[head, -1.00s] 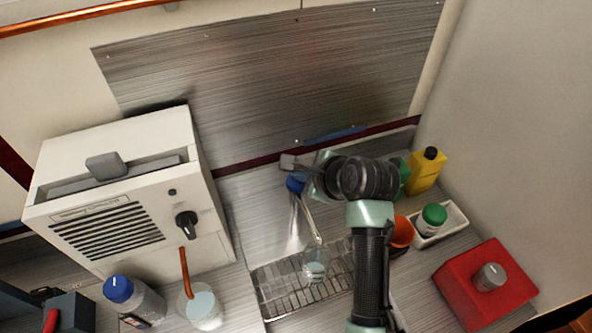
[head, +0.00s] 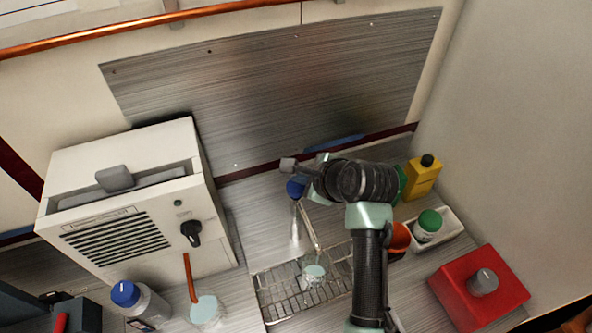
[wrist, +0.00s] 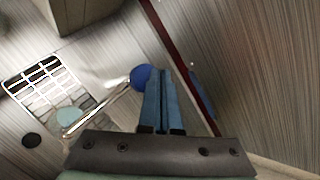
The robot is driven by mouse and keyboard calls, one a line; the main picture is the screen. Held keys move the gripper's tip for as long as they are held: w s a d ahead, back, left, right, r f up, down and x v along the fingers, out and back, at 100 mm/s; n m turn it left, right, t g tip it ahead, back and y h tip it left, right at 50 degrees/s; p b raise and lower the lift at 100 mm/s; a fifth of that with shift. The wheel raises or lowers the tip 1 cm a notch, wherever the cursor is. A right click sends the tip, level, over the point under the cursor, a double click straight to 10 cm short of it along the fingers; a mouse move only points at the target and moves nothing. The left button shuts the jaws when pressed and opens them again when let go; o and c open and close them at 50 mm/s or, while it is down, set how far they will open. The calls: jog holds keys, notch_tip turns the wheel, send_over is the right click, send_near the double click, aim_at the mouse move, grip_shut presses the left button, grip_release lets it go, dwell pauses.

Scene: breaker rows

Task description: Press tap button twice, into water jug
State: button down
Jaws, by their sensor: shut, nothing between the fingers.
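The tap is a slim metal post with a blue round button (head: 296,187) on top and a thin spout (head: 309,228) sloping down over the grate. The button also shows in the wrist view (wrist: 141,77). A clear water jug (head: 313,275) with pale blue water stands on the grate under the spout's end; it shows in the wrist view too (wrist: 68,117). My gripper (head: 288,165) is shut and empty, its tips close to the button, just behind it in the head view. In the wrist view the shut fingers (wrist: 158,75) lie just right of the button; I cannot tell whether they touch it.
A white machine (head: 130,235) with a black knob stands left, a glass with pale liquid (head: 206,312) under its orange tube. A blue-capped bottle (head: 150,308) is beside it. Right are a yellow bottle (head: 421,180), a tray with a green-capped jar (head: 430,222) and a red box (head: 480,290).

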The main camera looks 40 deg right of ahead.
aim_at(300, 189)
jog(key=shift+r, duration=0.1)
notch_tip(300, 189, up, 5)
jog(key=p, duration=0.6)
dwell(0.4)
dwell(0.6)
